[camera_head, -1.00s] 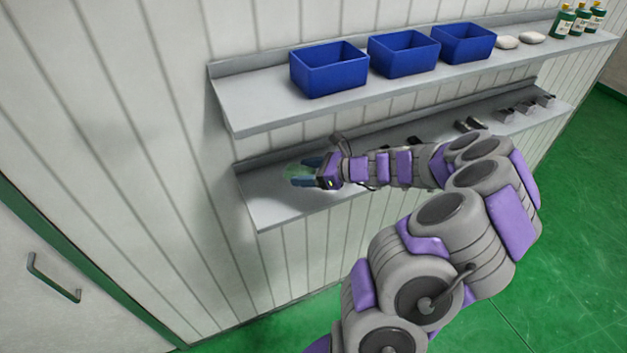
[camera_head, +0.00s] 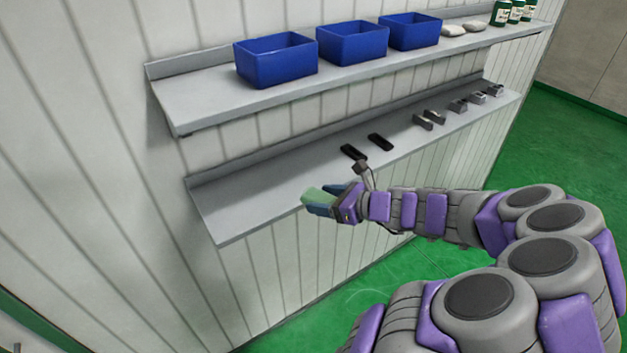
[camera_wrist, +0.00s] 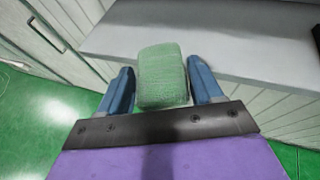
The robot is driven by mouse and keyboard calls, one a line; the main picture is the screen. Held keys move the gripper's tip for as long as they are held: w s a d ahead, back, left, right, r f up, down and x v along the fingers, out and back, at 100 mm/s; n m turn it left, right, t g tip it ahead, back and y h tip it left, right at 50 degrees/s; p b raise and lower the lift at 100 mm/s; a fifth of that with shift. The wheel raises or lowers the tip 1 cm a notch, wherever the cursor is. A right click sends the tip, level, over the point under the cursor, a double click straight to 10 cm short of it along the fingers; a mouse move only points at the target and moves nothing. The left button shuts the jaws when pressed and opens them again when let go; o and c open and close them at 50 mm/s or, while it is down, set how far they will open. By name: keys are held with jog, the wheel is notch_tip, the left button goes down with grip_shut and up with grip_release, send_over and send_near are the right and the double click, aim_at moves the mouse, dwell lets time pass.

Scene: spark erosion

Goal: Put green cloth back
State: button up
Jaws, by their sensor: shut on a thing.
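The green cloth (camera_wrist: 162,72) is a folded, rounded pad between the two blue fingers of my gripper (camera_wrist: 163,92) in the wrist view. My gripper is shut on it. In the head view the cloth (camera_head: 314,196) shows at the fingertips of my gripper (camera_head: 322,200), by the front edge of the lower grey shelf (camera_head: 235,200). In the wrist view the cloth overlaps the shelf's front edge in the picture, with green floor below. I cannot tell whether it touches the shelf.
The upper shelf (camera_head: 195,105) holds blue bins (camera_head: 277,62), white pads (camera_head: 454,30) and green bottles (camera_head: 501,14). Black items (camera_head: 380,142) and grey metal parts (camera_head: 430,119) lie on the lower shelf to the right. The lower shelf's left end is clear.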

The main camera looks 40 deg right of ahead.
jog(key=p, duration=0.2)
send_over(317, 179)
jog(key=shift+f, duration=2.55)
jog(key=o, duration=1)
jog(key=shift+o, duration=0.2)
